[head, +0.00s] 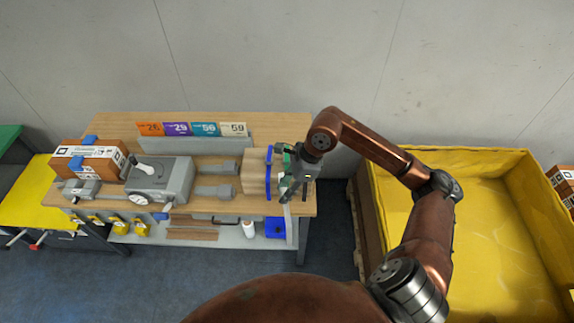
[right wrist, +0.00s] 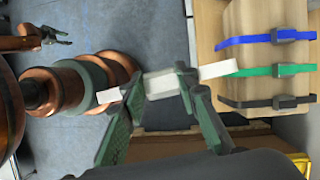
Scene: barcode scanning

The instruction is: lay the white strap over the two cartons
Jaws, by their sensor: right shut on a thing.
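Two pale tan cartons stand together at the right end of the bench; they show in the head view (head: 253,180) and the right wrist view (right wrist: 262,18). Blue, green and black straps with buckles run over them in the wrist view. My right gripper (head: 291,186) is at the cartons' right side, and in the wrist view (right wrist: 180,98) its fingers are shut on the white strap (right wrist: 161,83). The strap sticks out on both sides of the fingers, one end pointing toward the cartons. In the head view, the strap (head: 289,224) hangs below the gripper. My left gripper (right wrist: 52,37) appears small in the wrist view.
A grey machine (head: 158,180) stands mid-bench. A brown labelled box (head: 92,156) with blue parts sits at the left end. Coloured number cards (head: 190,129) line the back. A large yellow-lined bin (head: 470,215) stands right of the bench, with a floor gap between.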

